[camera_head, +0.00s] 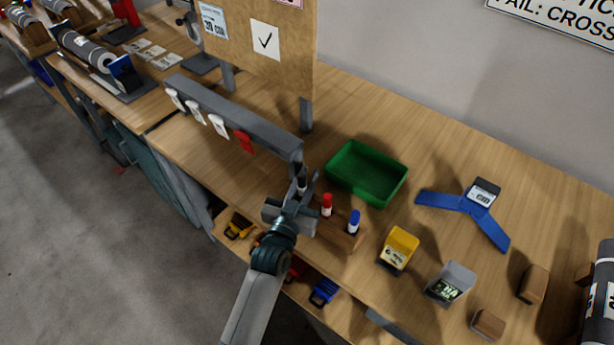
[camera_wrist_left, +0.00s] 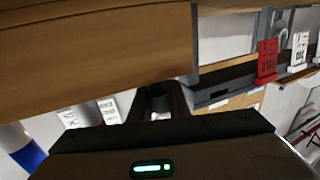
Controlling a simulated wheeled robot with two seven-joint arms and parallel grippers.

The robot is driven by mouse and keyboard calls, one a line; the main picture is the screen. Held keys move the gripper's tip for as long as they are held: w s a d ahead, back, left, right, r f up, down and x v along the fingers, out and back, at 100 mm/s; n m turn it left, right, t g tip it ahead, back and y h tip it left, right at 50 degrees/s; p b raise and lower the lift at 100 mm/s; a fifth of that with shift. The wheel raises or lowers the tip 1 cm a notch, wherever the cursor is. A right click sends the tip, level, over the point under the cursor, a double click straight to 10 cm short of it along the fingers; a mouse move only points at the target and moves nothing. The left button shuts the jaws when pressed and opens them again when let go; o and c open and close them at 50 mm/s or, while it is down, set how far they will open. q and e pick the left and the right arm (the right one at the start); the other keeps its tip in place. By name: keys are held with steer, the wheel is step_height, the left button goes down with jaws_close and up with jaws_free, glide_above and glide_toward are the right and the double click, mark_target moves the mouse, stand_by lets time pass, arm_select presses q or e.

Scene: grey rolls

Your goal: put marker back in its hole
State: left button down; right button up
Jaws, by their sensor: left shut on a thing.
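My left gripper (camera_head: 303,184) is shut on a marker (camera_head: 302,185), of which only a small white and dark part shows between the fingers. The wooden marker holder (camera_head: 346,238) lies just to the right of the gripper, partly hidden by it. A red-capped marker (camera_head: 327,205) and a blue-capped marker (camera_head: 354,222) stand upright in it. The empty hole is hidden or too small to tell. In the left wrist view, the dark fingers (camera_wrist_left: 160,100) show with a whitish bit between them. My right gripper is not in view.
A green tray (camera_head: 366,173) stands behind the holder. A grey rail (camera_head: 240,117) with white tags and a red tag (camera_head: 244,142) is left of the gripper.

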arm_select(q)
steer(key=shift+f+b, duration=0.5)
steer(key=shift+f, duration=0.35)
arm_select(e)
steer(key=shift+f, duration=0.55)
arm_select(q)
steer(key=c, duration=1.6)
jaws_free()
steer(key=shift+s, duration=0.1)
steer(key=b+v, duration=0.4)
steer(key=v, duration=1.3)
steer(key=shift+a, duration=0.15)
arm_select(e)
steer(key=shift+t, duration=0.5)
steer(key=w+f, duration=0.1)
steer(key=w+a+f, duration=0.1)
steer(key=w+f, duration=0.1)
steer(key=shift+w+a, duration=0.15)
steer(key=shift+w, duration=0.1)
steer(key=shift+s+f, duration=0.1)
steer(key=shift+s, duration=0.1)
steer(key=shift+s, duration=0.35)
